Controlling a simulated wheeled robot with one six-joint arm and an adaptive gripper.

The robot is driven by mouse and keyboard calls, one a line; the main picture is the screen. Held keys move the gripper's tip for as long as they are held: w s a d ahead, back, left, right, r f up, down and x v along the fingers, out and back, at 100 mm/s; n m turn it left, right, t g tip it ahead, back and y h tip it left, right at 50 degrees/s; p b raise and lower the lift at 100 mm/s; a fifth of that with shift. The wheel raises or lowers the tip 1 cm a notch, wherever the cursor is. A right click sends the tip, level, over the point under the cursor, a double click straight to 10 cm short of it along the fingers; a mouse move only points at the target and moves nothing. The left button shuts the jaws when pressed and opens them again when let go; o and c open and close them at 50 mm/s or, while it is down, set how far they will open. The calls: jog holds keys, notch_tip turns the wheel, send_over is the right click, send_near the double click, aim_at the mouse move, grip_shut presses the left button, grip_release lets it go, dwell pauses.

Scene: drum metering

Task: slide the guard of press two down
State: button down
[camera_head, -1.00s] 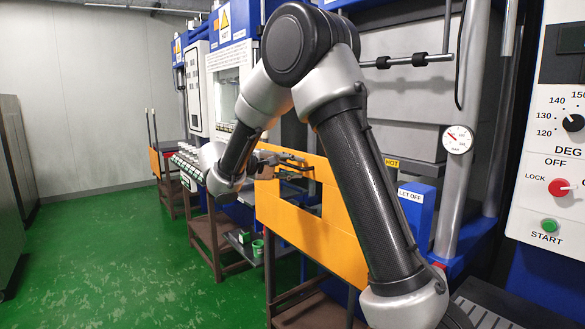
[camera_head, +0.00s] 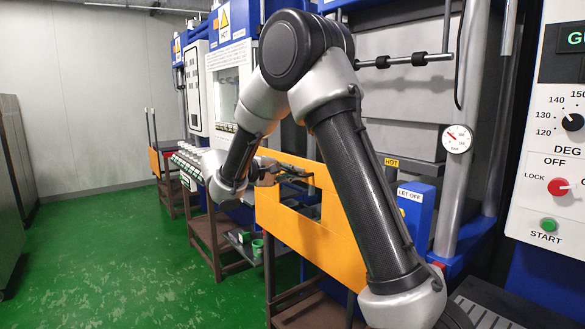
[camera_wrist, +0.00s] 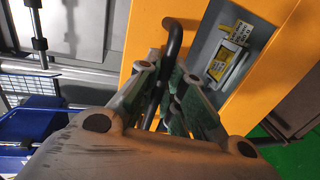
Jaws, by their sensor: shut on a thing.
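The guard is an orange panel (camera_head: 315,236) with a cut-out window, standing in front of the nearer press in the head view. In the wrist view the orange panel (camera_wrist: 146,22) fills the upper middle. A black bar handle (camera_wrist: 174,36) stands out from it. My gripper (camera_wrist: 160,78) is shut on this handle, with the bar between its green-lined fingers. In the head view my gripper (camera_head: 288,173) is at the upper part of the panel. My arm hides part of the panel's right side. Which press is numbered two cannot be read.
A control panel (camera_head: 548,145) with knobs and a lit display stands at the right. A rack of small pieces (camera_head: 188,165) is at the left. The green floor (camera_head: 110,250) is clear.

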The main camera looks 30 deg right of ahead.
notch_tip(320, 180, down, 36)
jog(key=shift+r, duration=0.25)
jog(key=shift+s+f, duration=0.1)
jog(key=c, duration=1.7)
grip_release()
jog(key=shift+o, duration=0.9)
jog(key=v, duration=1.2)
